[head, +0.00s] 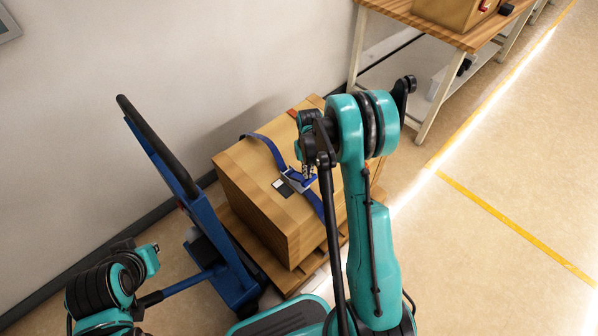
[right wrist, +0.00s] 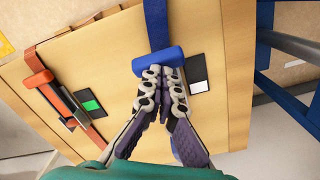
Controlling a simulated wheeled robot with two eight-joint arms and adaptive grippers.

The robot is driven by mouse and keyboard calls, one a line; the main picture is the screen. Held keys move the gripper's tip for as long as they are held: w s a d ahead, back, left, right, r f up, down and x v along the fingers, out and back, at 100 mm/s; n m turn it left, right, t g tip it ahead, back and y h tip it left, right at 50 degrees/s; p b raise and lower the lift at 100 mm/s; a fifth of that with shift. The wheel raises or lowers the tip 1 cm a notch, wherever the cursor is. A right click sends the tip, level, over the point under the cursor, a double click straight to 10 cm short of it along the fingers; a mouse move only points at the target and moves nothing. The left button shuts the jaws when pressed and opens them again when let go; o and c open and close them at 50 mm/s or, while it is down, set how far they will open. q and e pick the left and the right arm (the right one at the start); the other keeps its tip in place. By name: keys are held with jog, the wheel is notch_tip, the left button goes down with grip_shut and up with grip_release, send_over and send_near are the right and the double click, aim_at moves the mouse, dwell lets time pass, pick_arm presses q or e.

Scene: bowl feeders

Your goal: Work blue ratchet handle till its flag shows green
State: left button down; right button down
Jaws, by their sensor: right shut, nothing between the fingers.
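The blue ratchet handle (right wrist: 157,60) is a rounded blue bar on the blue strap across a wooden box (head: 245,195). In the head view the blue ratchet (head: 295,184) sits on the box top, partly hidden by my right arm. Its flag panel (right wrist: 198,72) beside it shows black and pale white, no green; it also shows in the head view (head: 282,187). My right gripper (right wrist: 165,78) is shut and empty, its fingertips at the near edge of the blue handle; whether they touch, I cannot tell.
A red-orange ratchet (right wrist: 62,108) on a parallel strap has a green flag (right wrist: 91,104). The box stands on a wooden pallet (head: 262,262). A blue pallet jack (head: 215,245) stands left, a wood-topped table (head: 440,25) at upper right. Open floor lies right.

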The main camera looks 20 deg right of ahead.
aim_at(300, 177)
jog(key=shift+s+d+f, duration=0.15)
jog(key=shift+s+f, duration=0.25)
jog(key=shift+f, duration=0.25)
jog(key=shift+f, duration=0.1)
jog(key=shift+s+d+f, duration=0.1)
jog(key=shift+s+f, duration=0.15)
jog(key=shift+f, duration=0.35)
jog(key=w+a+r+p, duration=0.1)
jog(key=w+r+p, duration=0.3)
jog(key=r, duration=0.3)
jog(key=shift+w+a+r+p, duration=0.25)
jog(key=shift+w+a+p, duration=0.1)
jog(key=shift+w, duration=0.05)
jog(key=shift+f, duration=0.15)
